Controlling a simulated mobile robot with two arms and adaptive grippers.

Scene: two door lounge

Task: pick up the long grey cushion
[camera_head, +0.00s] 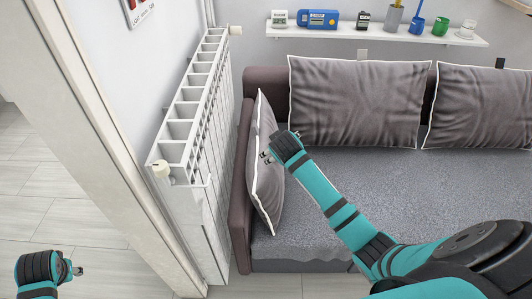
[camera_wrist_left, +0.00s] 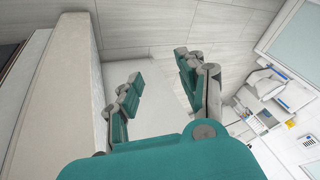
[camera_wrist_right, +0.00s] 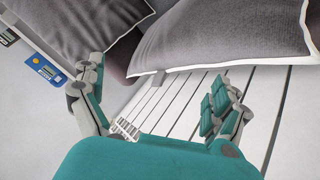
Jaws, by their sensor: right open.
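Three grey cushions with white piping are on the sofa. One leans on the sofa's left armrest (camera_head: 266,168); two rest along the back, a left back cushion (camera_head: 358,103) and a right back cushion (camera_head: 482,108), cut by the frame edge. I cannot tell which is the long one. My right gripper (camera_head: 267,154) is open, at the armrest cushion's right side; I cannot tell if it touches. In the right wrist view a grey cushion (camera_wrist_right: 220,35) lies beyond the open, empty fingers. My left gripper (camera_head: 79,270) is open and empty, over the floor at lower left.
A white radiator (camera_head: 205,120) stands close beside the armrest, left of the sofa. A door frame (camera_head: 95,130) is further left. The sofa seat (camera_head: 380,190) is bare. A shelf (camera_head: 365,34) with small objects hangs above the sofa back.

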